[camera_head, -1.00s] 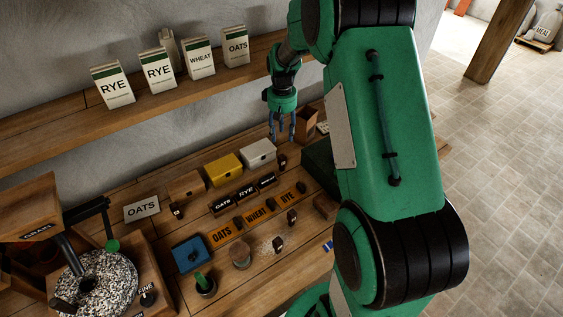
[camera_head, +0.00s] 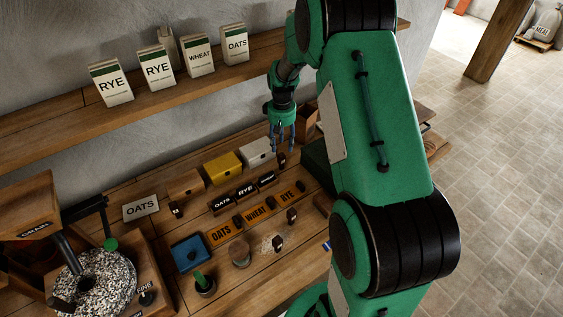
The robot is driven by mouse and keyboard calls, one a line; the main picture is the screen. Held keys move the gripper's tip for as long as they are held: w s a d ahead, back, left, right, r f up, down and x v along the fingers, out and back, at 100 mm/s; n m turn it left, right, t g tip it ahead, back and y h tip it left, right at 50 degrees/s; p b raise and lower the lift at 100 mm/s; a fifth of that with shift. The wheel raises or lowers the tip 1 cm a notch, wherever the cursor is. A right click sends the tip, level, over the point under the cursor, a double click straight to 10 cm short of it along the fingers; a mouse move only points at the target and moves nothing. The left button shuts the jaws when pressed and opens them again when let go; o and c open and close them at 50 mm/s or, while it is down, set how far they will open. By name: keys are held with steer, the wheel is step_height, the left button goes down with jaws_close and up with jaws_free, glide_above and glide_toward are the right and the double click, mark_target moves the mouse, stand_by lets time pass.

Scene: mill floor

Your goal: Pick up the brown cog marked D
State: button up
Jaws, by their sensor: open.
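Several small dark brown pieces with pale marks lie on the wooden bench; their letters are too small to read, so I cannot tell which is the cog marked D. One dark brown piece (camera_head: 282,160) is just below my gripper, in front of the white box. Others are a piece (camera_head: 292,215) right of the orange strip, a piece (camera_head: 278,244) near a pale scatter of grain, and a piece (camera_head: 177,210) by the tan box. My gripper (camera_head: 282,148) points down with blue fingers, open and empty, close above the first piece.
Tan, yellow (camera_head: 223,168) and white (camera_head: 257,152) boxes stand left of my gripper. A black label rack (camera_head: 245,191) and an orange labelled strip (camera_head: 257,214) lie in front. A shelf (camera_head: 140,115) with several cartons overhangs behind. A millstone (camera_head: 98,285) is at front left.

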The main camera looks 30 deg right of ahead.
mark_target(281, 154)
steer(key=shift+f, duration=1.05)
steer(key=shift+f, duration=0.15)
steer(key=shift+f+b, duration=0.55)
steer(key=shift+f, duration=1.9)
steer(key=c, duration=1.1)
